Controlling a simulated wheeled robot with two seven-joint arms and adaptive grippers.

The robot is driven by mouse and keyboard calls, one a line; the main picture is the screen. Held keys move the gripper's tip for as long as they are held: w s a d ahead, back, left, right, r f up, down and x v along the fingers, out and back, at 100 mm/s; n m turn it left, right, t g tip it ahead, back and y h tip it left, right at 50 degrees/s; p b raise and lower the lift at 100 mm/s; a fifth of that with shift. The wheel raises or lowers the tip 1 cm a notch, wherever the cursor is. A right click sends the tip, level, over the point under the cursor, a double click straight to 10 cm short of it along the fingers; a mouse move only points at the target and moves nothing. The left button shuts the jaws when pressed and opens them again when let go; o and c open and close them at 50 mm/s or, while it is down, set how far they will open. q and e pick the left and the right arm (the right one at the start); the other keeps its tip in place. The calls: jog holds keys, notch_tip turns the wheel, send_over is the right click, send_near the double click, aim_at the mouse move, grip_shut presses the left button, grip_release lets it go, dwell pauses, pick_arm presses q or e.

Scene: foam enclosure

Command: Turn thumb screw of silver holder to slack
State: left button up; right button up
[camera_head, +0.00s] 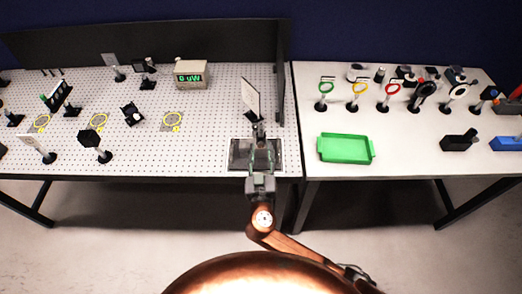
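My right gripper (262,150) reaches forward over a dark square plate (238,155) at the right front corner of the perforated board. A white rectangular card (251,99) stands tilted just beyond the fingertips, on a short grey mount (258,128). This mount may be the silver holder; the gripper overlaps it in the picture. The thumb screw is too small or hidden to make out. I cannot tell whether the fingers touch the mount, or whether they are open or shut. My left gripper is not in view.
A green tray (345,148) lies on the right table, with several coloured ring holders (392,89) behind it. A power meter (191,74) and several optics stand on the left board. A black panel (281,75) rises at the board's right edge.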

jog(key=shift+c, duration=0.4)
grip_shut()
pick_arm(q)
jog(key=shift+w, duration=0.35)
